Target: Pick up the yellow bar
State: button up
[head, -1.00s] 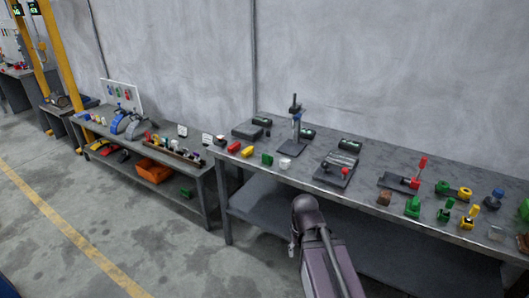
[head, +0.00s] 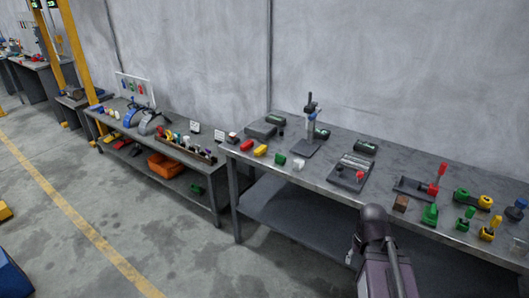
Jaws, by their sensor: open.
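The yellow bar (head: 260,150) is a small block lying on the near left part of the long grey workbench (head: 330,173) in the head view. A red bar (head: 246,145) lies just left of it, and a green block (head: 281,159) sits to its right with a gap. Nothing covers the yellow bar. My gripper is not in view. Only a dark part of my arm shows at the lower right, in front of the bench and well apart from the bar.
Behind the bar stand a dark flat box (head: 261,131) and an upright stand (head: 310,125). A white piece (head: 298,164) and a red-handled fixture (head: 430,187) are farther right. A lower bench (head: 205,176) adjoins at left. The floor (head: 120,225) in the left foreground is largely open.

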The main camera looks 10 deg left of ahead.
aim_at(262, 148)
jog(key=u, duration=0.05)
jog(key=i, duration=1)
jog(key=z, duration=0.05)
